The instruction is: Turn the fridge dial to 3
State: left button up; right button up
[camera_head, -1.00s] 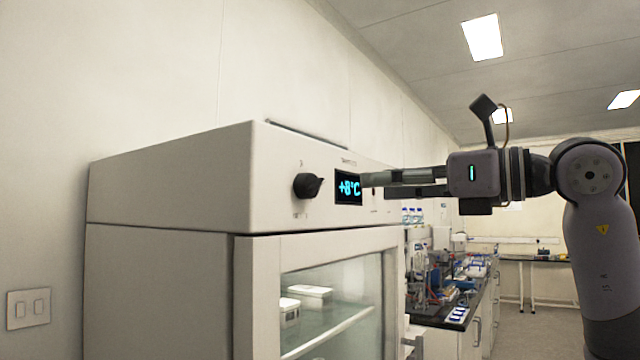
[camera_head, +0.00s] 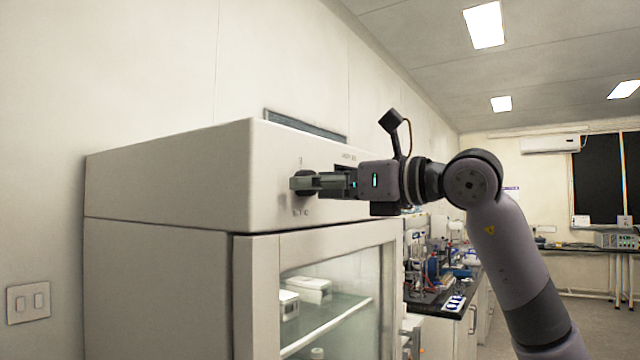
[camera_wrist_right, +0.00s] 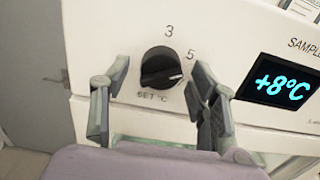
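The fridge (camera_head: 150,185) is a tall white cabinet with a glass door, at the left of the head view. Its black dial (camera_wrist_right: 161,67) sits on the top panel, with a 3 printed above it and a 5 at upper right. The dial's white mark points right, slightly below the 5. The display (camera_wrist_right: 283,84) reads +8°C. My right gripper (camera_wrist_right: 157,80) is open, with one finger on each side of the dial and gaps showing. In the head view the right gripper (camera_head: 303,183) covers most of the dial. My left gripper is not in view.
A wall switch (camera_head: 29,302) is at the lower left. A lab bench (camera_head: 440,300) with several instruments stands beyond the fridge. White boxes (camera_head: 308,287) sit on a shelf behind the fridge glass.

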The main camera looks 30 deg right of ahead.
jog(key=c, duration=1.1)
jog(key=shift+n, duration=0.3)
jog(key=shift+d+n+p, duration=0.1)
jog(key=shift+n+p, duration=2.2)
jog(key=shift+n, duration=3.4)
jog(key=o, duration=1.2)
